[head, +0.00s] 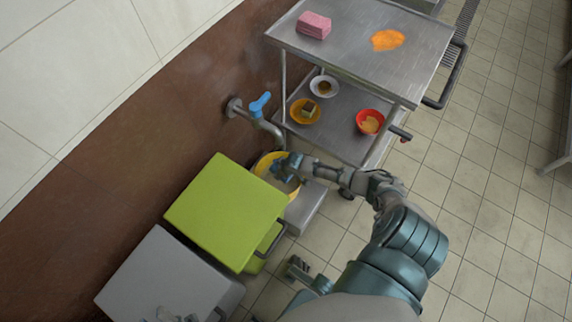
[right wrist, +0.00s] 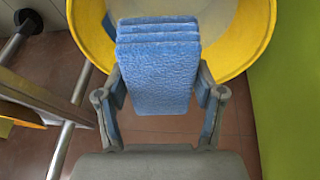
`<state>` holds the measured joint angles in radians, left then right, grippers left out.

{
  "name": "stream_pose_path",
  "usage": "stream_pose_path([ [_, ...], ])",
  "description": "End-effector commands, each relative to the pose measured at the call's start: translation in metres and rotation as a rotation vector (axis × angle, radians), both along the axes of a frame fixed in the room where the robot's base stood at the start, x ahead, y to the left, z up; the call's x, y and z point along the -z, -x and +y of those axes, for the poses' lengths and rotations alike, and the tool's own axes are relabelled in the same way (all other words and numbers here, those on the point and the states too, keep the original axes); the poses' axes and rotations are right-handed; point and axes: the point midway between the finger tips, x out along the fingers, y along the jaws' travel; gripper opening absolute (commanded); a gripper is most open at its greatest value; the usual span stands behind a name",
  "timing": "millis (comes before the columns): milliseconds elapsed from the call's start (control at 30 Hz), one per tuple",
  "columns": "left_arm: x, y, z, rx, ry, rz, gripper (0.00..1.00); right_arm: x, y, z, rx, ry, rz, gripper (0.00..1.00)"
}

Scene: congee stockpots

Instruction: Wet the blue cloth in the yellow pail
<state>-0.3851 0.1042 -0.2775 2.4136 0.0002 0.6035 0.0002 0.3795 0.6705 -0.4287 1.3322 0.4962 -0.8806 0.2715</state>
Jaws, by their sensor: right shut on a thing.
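The yellow pail (head: 262,163) stands below a wall tap, beside a green bin. Its yellow rim and pale inside also show in the right wrist view (right wrist: 92,32). My right gripper (head: 284,172) is over the pail. In the right wrist view it is shut on the folded blue cloth (right wrist: 158,75), with a finger on each side. The cloth's far end overlaps the pail's opening; I cannot tell whether it touches anything inside. In the head view my arm and gripper partly hide the pail.
The tap (head: 268,128) has a blue handle (head: 260,104). The green bin (head: 225,210) and a grey bin (head: 165,275) stand along the wall. A steel trolley (head: 350,75) holds a pink block (head: 314,24), an orange spill (head: 388,40) and bowls below. Tiled floor is clear at right.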

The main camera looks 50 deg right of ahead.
Motion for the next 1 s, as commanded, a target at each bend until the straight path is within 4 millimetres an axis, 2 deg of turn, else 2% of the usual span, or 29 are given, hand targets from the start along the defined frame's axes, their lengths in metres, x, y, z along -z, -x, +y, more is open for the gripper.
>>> stream_pose_path([
  [500, 0.029, -0.033, -0.007, 0.007, -0.106, 0.31, 0.31, -0.024, 0.0, 0.0, 0.001, 0.0, -0.001, 0.4],
  [1000, 0.071, -0.047, -0.006, 0.01, -0.205, 0.624, 0.31, -0.045, -0.001, 0.0, 0.001, 0.0, -0.002, 0.4],
])
